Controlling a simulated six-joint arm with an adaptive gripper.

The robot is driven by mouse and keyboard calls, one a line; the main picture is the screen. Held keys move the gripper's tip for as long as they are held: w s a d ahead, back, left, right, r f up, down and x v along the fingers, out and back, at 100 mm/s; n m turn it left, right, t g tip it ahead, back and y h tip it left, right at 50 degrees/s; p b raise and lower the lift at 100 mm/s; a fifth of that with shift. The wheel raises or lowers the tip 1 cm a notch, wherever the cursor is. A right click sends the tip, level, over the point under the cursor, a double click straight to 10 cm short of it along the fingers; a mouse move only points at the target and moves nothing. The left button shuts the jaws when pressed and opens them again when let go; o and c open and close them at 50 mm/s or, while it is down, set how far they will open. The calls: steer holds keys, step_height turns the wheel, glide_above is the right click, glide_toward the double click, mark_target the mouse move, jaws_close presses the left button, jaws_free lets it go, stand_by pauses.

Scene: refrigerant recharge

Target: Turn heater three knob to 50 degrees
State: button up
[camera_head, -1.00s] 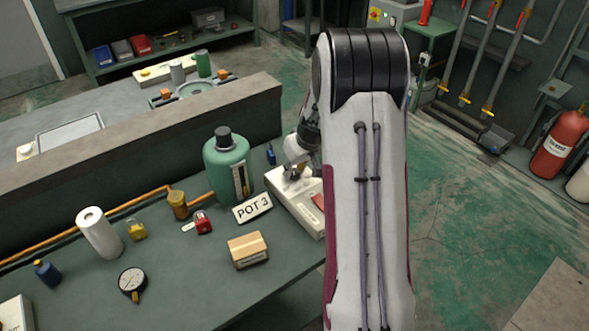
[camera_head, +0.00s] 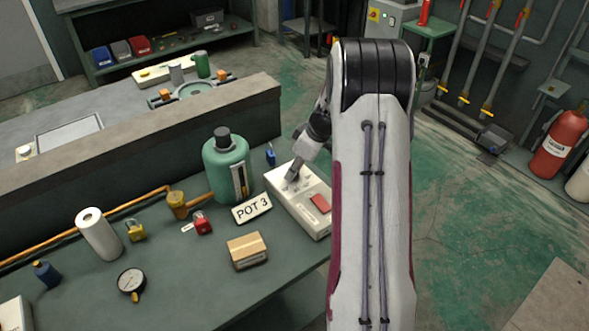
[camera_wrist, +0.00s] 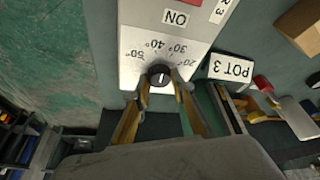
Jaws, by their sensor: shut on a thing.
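The heater box (camera_head: 302,208) is a white unit with a red switch, beside the "POT 3" sign (camera_head: 252,208). Its black round knob (camera_wrist: 159,74) shows in the wrist view, with a white line on its face. The dial marks 20°, 30°, 40° and 50° read upside down around it, 20° at right and 50° at left. I cannot tell exactly which mark the line meets. My gripper (camera_wrist: 162,82) is shut on the knob, one finger on each side. In the head view my gripper (camera_head: 293,174) is low over the box's far end.
A green canister (camera_head: 226,168) stands left of the box, and a small blue bottle (camera_head: 270,154) is behind it. Open floor is on the right.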

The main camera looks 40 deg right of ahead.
steer(key=n+g+y, duration=0.1)
steer(key=n, duration=0.3)
steer(key=shift+n, duration=0.4)
steer(key=o, duration=1.1)
steer(key=shift+d, duration=0.1)
steer(key=shift+m+t+h, duration=0.4)
steer(key=shift+m+h, duration=0.1)
steer(key=shift+m, duration=1.7)
steer(key=shift+a+m+h, duration=0.15)
steer(key=shift+m+h, duration=0.25)
steer(key=shift+m, duration=0.7)
steer(key=shift+a+m+h, duration=0.1)
steer(key=shift+m+h, duration=0.3)
steer(key=shift+m, duration=0.7)
steer(key=shift+m+t, duration=0.3)
steer(key=shift+m, duration=0.3)
